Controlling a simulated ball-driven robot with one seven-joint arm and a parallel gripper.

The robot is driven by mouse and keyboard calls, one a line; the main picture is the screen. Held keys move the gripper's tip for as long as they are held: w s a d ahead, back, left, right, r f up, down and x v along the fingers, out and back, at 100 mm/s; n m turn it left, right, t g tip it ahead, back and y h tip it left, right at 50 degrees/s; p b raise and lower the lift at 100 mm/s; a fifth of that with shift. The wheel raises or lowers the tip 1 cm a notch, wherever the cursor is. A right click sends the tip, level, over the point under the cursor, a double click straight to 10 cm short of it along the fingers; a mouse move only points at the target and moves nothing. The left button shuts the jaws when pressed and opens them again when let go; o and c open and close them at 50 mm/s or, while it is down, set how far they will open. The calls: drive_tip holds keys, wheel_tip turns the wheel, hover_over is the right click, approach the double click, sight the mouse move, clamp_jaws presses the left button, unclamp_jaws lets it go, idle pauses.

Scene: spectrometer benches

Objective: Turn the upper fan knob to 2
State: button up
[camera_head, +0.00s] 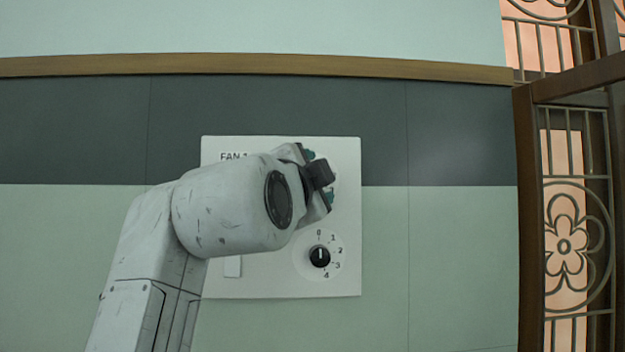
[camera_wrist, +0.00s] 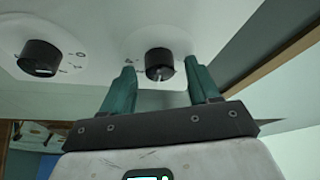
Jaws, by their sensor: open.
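The upper fan knob (camera_wrist: 159,63) is black and round. In the wrist view it sits between the two green fingers of my open gripper (camera_wrist: 159,72), near their tips. I cannot tell whether the fingers touch it, and its setting is not readable. In the head view my gripper (camera_head: 321,176) is in front of the upper part of the white panel (camera_head: 345,215) and hides the upper knob and most of its dial. The lower knob (camera_head: 319,256) shows below my gripper, its white line upright towards 0. It also shows at the left in the wrist view (camera_wrist: 41,58).
The panel is fixed to a wall with a dark band (camera_head: 80,130) and a wooden rail (camera_head: 250,65). A pale switch (camera_head: 232,267) shows partly below my arm. A wooden frame with metal grilles (camera_head: 565,230) stands at the right. The wall right of the panel is clear.

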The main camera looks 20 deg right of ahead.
drive_tip(key=v, duration=1)
drive_tip(key=shift+s+a+b, duration=0.25)
drive_tip(key=shift+s+b, duration=0.05)
drive_tip(key=shift+b, duration=0.15)
drive_tip(key=shift+f, duration=0.15)
